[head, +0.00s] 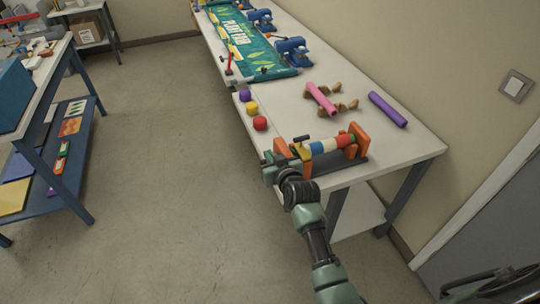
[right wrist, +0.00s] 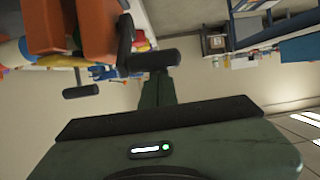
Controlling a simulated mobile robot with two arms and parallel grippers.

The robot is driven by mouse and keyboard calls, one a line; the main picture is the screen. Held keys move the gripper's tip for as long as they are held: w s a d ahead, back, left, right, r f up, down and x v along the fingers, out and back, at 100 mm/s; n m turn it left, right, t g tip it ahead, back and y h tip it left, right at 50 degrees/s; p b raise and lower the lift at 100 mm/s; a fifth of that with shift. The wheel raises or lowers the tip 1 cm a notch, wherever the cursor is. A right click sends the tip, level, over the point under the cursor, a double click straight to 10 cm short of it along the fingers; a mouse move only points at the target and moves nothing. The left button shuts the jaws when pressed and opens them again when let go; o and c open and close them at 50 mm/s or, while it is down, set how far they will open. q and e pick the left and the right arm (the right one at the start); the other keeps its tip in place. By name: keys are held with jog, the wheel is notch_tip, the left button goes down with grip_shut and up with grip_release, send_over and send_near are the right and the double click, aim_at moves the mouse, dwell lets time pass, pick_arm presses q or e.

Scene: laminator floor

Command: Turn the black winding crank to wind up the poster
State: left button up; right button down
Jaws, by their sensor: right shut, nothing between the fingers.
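A winding device with an orange end bracket (head: 354,141) and a roll banded in white, blue, red and other colours (head: 323,146) sits at the table's near end. A small black crank (head: 300,139) shows at its left end. In the right wrist view, a black crank handle (right wrist: 155,60) lies close to my finger; I cannot tell whether they touch. My right gripper (head: 269,168) is shut and empty, beside the device's left end. A green poster (head: 243,40) lies flat farther along the table. My left gripper is not in view.
Purple, yellow and red pieces (head: 260,123) line the table's left edge. A pink roller (head: 320,99), a purple roll (head: 388,109) and blue machines (head: 292,51) lie behind. A blue-framed bench (head: 52,95) stands at left. The floor between is clear.

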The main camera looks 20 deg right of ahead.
jog(key=s+f+t+b, duration=0.2)
jog(key=s+f+b, duration=0.1)
jog(key=b, duration=0.2)
jog(key=shift+t+b, duration=0.3)
jog(key=shift+b, duration=0.1)
